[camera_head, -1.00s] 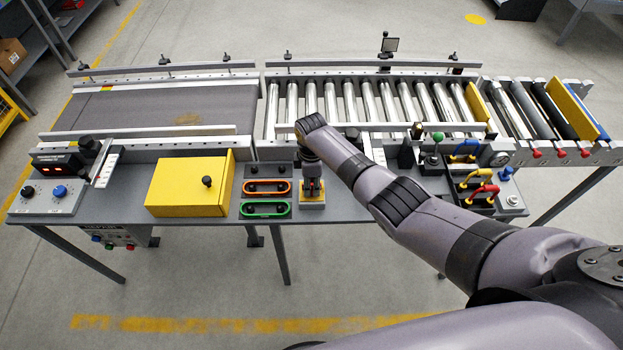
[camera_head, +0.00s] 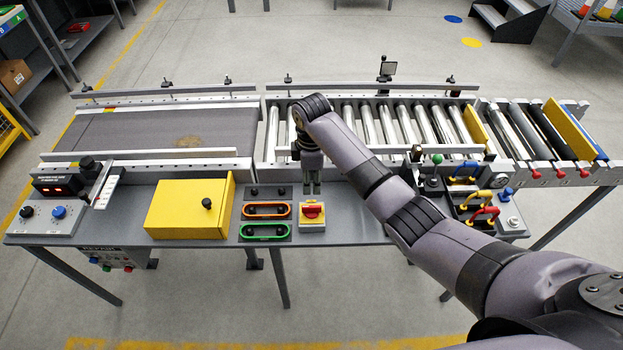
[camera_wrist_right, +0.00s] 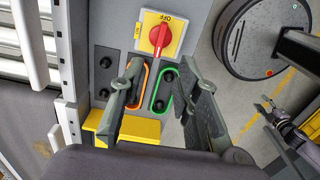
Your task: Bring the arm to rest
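My right gripper (camera_head: 312,190) points down above the back edge of the grey console (camera_head: 345,205), just behind a yellow switch box with a red rotary knob (camera_head: 313,211). In the right wrist view the two fingers of this gripper (camera_wrist_right: 160,85) are spread apart with nothing between them. The red knob (camera_wrist_right: 157,38) shows beyond the fingertips, apart from them, its handle lying nearly up and down in that view. What seems to be my left gripper (camera_wrist_right: 277,108) shows small at the right of the wrist view; its opening is unclear.
Orange (camera_head: 267,210) and green (camera_head: 265,231) framed slots and a yellow box (camera_head: 188,208) lie left of the switch. Coloured handles (camera_head: 478,200) stand to the right. Behind are a roller conveyor (camera_head: 375,125) and a belt (camera_head: 150,130). Floor in front is open.

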